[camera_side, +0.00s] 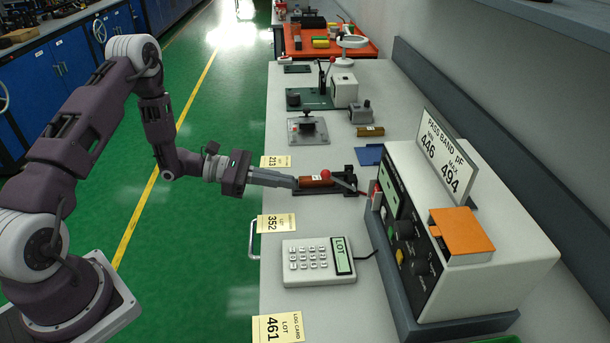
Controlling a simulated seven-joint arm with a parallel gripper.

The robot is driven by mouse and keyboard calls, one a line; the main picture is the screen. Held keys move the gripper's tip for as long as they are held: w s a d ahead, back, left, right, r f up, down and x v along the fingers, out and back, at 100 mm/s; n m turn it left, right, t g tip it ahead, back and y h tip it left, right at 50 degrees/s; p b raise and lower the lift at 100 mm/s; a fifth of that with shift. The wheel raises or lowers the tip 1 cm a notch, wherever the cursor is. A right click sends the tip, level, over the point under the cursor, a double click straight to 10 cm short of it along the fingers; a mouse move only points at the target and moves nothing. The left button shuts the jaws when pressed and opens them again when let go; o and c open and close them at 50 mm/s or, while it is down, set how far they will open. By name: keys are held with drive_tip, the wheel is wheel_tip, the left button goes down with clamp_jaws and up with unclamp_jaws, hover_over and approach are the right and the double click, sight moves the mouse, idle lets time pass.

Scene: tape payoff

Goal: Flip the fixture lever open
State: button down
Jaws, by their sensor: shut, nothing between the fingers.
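The fixture (349,183) is a small dark block on the bench, in the middle of the view. Its lever has a red ball knob (326,174), which sits low over the right end of a brown cylindrical part (311,182) in the fixture. My gripper (296,183) reaches in from the left, with its fingers shut and empty. The fingertips are at the left end of the brown part, a short way left of the knob. I cannot tell whether they touch the part.
A tester (447,262) with a limits sign (447,153) stands to the right. A keypad (318,261) lies in front, and lot cards (276,223) line the bench's left edge. A blue card (370,155), a brown part (370,131) and small fixtures (307,129) lie behind.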

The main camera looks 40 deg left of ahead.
drive_tip(key=w+d, duration=0.1)
drive_tip(key=w+d+r, duration=0.1)
drive_tip(key=d, duration=0.1)
drive_tip(key=shift+w+d, duration=0.25)
drive_tip(key=shift+d, duration=0.05)
drive_tip(key=shift+w+d+r, duration=0.35)
drive_tip(key=shift+d+r, duration=0.05)
drive_tip(key=shift+d, duration=0.05)
drive_tip(key=shift+r, duration=0.15)
